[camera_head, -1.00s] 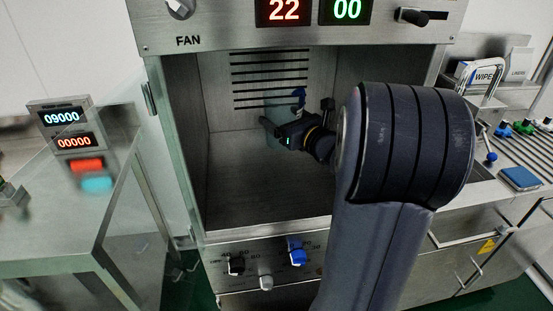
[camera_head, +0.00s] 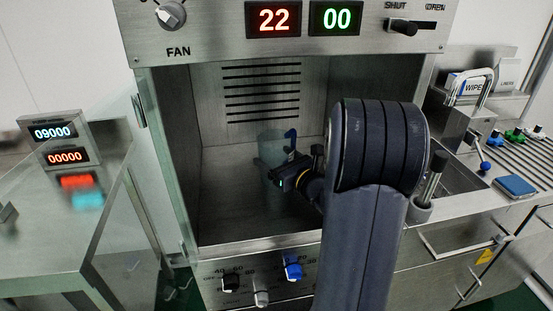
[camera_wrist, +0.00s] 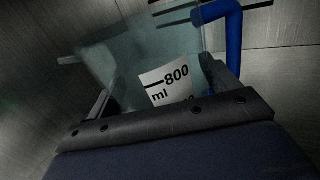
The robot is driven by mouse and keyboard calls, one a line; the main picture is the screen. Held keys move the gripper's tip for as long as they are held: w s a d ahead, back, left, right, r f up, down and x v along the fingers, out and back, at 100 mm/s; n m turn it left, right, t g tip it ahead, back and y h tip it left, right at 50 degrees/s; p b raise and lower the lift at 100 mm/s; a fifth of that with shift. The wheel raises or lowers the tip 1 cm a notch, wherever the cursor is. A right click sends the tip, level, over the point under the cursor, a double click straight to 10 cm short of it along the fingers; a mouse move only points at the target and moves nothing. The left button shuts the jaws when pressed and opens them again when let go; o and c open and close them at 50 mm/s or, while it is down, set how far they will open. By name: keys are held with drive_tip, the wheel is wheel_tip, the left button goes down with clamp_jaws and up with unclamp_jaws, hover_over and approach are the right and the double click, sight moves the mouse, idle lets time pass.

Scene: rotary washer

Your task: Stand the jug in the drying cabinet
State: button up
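The jug (camera_head: 270,150) is clear, with a blue handle (camera_head: 290,140), and is upright inside the drying cabinet (camera_head: 222,230). In the wrist view the jug (camera_wrist: 133,62) shows an "800 ml" mark and its blue handle (camera_wrist: 234,45) at the right. My gripper (camera_head: 272,178) reaches into the cabinet from the right. Its two fingers (camera_wrist: 160,95) lie along both sides of the jug and appear shut on it. The jug's base is faint, so I cannot tell whether it touches the cabinet floor.
The cabinet front is open, with a slotted back wall (camera_head: 262,92) and knobs (camera_head: 292,268) below. The floor in front of the jug is clear. A glass panel (camera_head: 120,205) stands at the left. A sink counter (camera_head: 460,200) with a blue sponge (camera_head: 515,187) is at the right.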

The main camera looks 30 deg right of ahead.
drive_tip(key=o, duration=0.4)
drive_tip(key=shift+c, duration=0.2)
drive_tip(key=shift+r, duration=0.15)
drive_tip(key=s, duration=0.4)
drive_tip(key=s+d, duration=0.1)
drive_tip(key=s, duration=0.3)
drive_tip(key=s+d, duration=0.1)
drive_tip(key=s, duration=0.3)
drive_tip(key=shift+d, duration=0.15)
drive_tip(key=shift+w, duration=0.1)
